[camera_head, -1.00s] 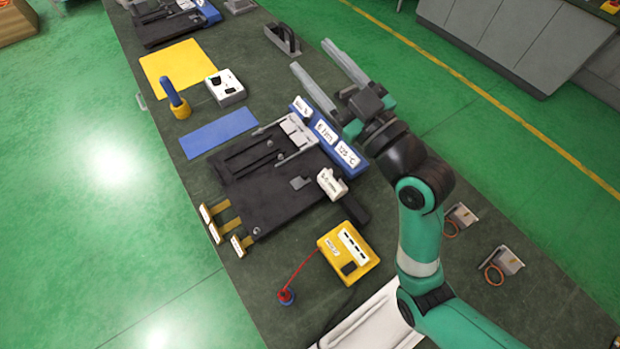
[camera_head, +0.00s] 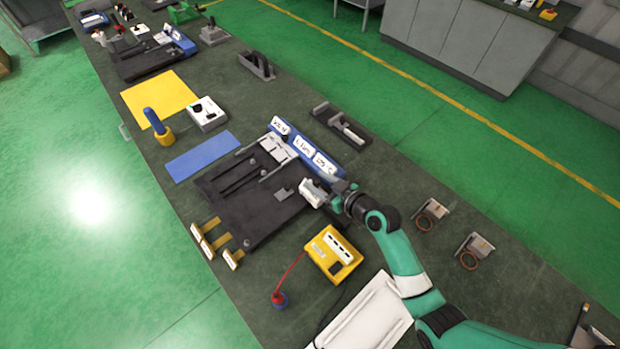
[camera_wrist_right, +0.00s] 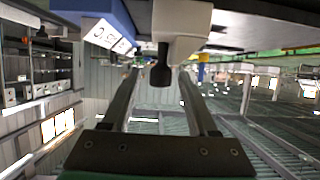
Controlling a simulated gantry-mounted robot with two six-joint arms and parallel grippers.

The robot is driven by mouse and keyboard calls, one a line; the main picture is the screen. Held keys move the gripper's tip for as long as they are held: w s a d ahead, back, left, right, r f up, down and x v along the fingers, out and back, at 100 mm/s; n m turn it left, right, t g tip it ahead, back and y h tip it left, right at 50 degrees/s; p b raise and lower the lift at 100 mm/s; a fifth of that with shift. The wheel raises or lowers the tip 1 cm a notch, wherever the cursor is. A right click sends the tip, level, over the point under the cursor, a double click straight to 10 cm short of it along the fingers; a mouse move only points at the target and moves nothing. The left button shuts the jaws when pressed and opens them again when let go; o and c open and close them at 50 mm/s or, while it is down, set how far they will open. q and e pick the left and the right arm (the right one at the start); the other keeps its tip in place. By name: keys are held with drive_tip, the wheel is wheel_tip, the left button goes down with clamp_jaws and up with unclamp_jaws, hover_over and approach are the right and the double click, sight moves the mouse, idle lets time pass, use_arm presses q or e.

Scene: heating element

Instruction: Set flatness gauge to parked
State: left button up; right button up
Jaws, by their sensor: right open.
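A white block with a dark part (camera_head: 312,190), probably the flatness gauge, sits at the right edge of the black fixture plate (camera_head: 260,218). In the right wrist view, a white body (camera_wrist_right: 180,25) with a black knob (camera_wrist_right: 160,72) hangs between my fingers. My right gripper (camera_head: 328,192) is at the block's right side in the head view, and it partly hides the block. The right wrist view shows the gripper (camera_wrist_right: 158,85) open, with its fingers on both sides of the knob; I cannot tell whether they touch it. My left gripper is not in view.
A blue panel with white labels (camera_head: 305,148) stands behind the fixture. A yellow box (camera_head: 333,254) with a red lead is in front. Brass-coloured tabs (camera_head: 217,245) line the left edge. A dark tray with a tool (camera_head: 342,125) lies behind the blue panel.

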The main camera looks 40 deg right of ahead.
drive_tip(key=shift+b+x, duration=0.4)
drive_tip(key=shift+x, duration=1.55)
drive_tip(key=shift+a, duration=0.1)
clamp_jaws()
drive_tip(key=shift+s+f, duration=0.1)
drive_tip(key=shift+f, duration=0.05)
